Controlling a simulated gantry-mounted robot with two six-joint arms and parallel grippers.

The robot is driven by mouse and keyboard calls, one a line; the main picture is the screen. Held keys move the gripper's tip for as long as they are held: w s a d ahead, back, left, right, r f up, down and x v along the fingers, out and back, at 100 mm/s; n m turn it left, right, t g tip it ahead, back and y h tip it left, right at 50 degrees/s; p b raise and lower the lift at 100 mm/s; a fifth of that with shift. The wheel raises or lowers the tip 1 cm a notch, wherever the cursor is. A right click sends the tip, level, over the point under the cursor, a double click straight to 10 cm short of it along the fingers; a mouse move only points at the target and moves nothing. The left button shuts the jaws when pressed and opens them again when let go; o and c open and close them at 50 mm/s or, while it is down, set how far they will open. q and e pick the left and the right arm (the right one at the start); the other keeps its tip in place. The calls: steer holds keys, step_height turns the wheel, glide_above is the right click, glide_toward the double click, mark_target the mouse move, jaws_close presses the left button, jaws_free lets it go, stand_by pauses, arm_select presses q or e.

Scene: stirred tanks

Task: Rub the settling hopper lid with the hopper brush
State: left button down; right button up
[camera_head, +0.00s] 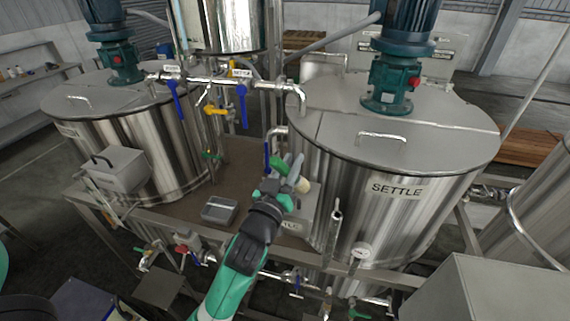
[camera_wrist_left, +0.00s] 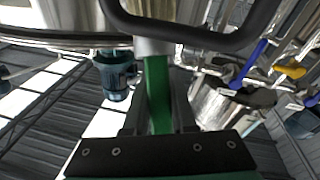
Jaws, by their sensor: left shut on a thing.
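The settling hopper (camera_head: 345,210) is the large steel tank labelled SETTLE at the right in the head view. Its flat grey lid (camera_head: 450,125) carries a bent handle and a motor. My left gripper (camera_head: 292,180) is beside the tank's left wall, below the lid's rim and apart from the lid. It is shut on the hopper brush, whose green handle (camera_wrist_left: 158,95) shows between the fingers in the left wrist view. A cream end (camera_head: 304,185) shows beside the fingers in the head view; the fingers partly hide the brush. My right gripper is not in view.
A second lidded tank (camera_head: 150,140) stands at the left. Pipes with blue valve levers (camera_head: 242,103) and a yellow lever (camera_head: 217,110) run between the tanks. A small grey box (camera_head: 220,210) sits on the brown deck (camera_head: 170,213). A grey cabinet (camera_head: 490,290) fills the lower right.

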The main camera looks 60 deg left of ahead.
arm_select(q)
steer(key=shift+w+d+b, duration=0.45)
steer(key=shift+w+d, duration=0.45)
steer(key=shift+w, duration=0.1)
steer(key=shift+s+a, duration=0.15)
steer(key=shift+s+a+r+p, duration=0.1)
steer(key=shift+s+a+p, duration=0.45)
steer(key=shift+s+a, duration=0.55)
steer(key=shift+s, duration=0.25)
steer(key=shift+a, duration=0.1)
steer(key=s+a+p, duration=0.1)
steer(key=s+a, duration=0.1)
steer(key=s, duration=0.1)
steer(key=shift+a+p, duration=0.15)
steer(key=shift+p, duration=0.15)
